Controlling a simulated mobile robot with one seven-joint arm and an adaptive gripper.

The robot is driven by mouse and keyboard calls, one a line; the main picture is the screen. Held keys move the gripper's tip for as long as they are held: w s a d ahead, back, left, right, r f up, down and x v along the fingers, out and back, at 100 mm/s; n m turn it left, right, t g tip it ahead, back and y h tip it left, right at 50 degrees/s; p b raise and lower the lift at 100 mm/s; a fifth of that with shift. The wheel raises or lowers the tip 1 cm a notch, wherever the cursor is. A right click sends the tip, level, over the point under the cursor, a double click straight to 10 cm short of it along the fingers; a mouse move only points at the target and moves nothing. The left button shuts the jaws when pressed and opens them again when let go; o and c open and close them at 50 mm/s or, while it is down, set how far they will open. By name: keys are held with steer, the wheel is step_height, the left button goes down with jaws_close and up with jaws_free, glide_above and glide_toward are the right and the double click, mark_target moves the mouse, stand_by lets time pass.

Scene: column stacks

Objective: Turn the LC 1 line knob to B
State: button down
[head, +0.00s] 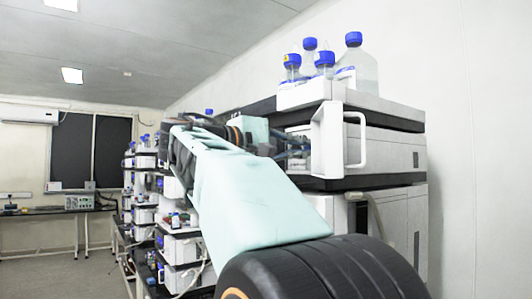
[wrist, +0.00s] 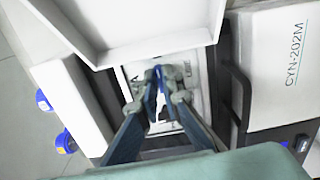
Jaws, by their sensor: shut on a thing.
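The LC 1 line knob (wrist: 158,76) shows only as a small blue piece between my fingertips in the wrist view. It sits on a white panel (wrist: 197,72) with small dark print that I cannot read surely. My gripper (wrist: 160,98) is shut on the knob, one finger on each side. The fingers hide most of the knob, so I cannot tell which letter it points to. In the head view my arm hides the knob, and my gripper (head: 293,146) shows only in part beside the open white door.
The open white door (head: 355,165) stands out from the instrument stack, close to my gripper; it also fills the top of the wrist view (wrist: 135,22). Blue-capped bottles (head: 354,68) stand on top of the stack. A unit marked CYN-202M (wrist: 275,65) lies at right. More stacks (head: 145,190) stand at left.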

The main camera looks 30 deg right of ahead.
steer(key=shift+m, duration=0.4)
steer(key=c, duration=2.1)
jaws_free()
steer(key=a, duration=1.2)
steer(key=shift+s, duration=0.45)
